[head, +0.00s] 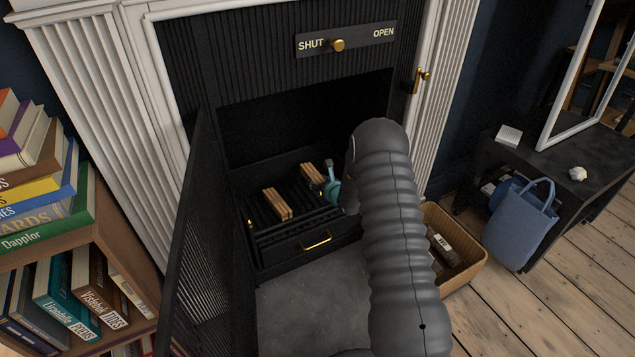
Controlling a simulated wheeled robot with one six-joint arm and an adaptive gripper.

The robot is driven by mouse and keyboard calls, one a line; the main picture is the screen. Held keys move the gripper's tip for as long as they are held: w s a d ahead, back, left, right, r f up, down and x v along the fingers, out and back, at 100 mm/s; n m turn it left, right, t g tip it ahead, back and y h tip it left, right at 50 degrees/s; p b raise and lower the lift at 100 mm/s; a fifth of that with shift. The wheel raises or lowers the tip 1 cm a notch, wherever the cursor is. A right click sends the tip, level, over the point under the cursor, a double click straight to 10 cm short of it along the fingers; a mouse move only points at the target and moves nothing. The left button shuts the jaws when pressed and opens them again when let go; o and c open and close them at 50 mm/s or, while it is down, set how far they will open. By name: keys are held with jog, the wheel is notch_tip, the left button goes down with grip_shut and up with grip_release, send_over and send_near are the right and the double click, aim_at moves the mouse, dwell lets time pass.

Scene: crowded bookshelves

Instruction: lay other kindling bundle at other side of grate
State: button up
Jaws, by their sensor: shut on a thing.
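One kindling bundle (277,203), a set of pale wooden sticks, lies on the left part of the dark slatted grate (259,233) inside the fireplace. The other kindling bundle (311,173) is at the right part of the grate, further back. My gripper (326,177), with teal parts, is at the right end of this second bundle and is shut on it. The arm hides part of the gripper and the grate's right side. I cannot tell whether the held bundle touches the bars.
An open dark mesh door (208,240) stands at the left of the opening. A drawer with a brass handle (316,240) is below the grate. A wicker basket (470,274) holding logs stands right of the arm. A bookcase (120,255) is at far left.

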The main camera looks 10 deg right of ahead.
jog(key=shift+f+b, duration=0.65)
jog(key=shift+b, duration=0.2)
jog(key=o, duration=1.2)
jog(key=shift+r, duration=0.1)
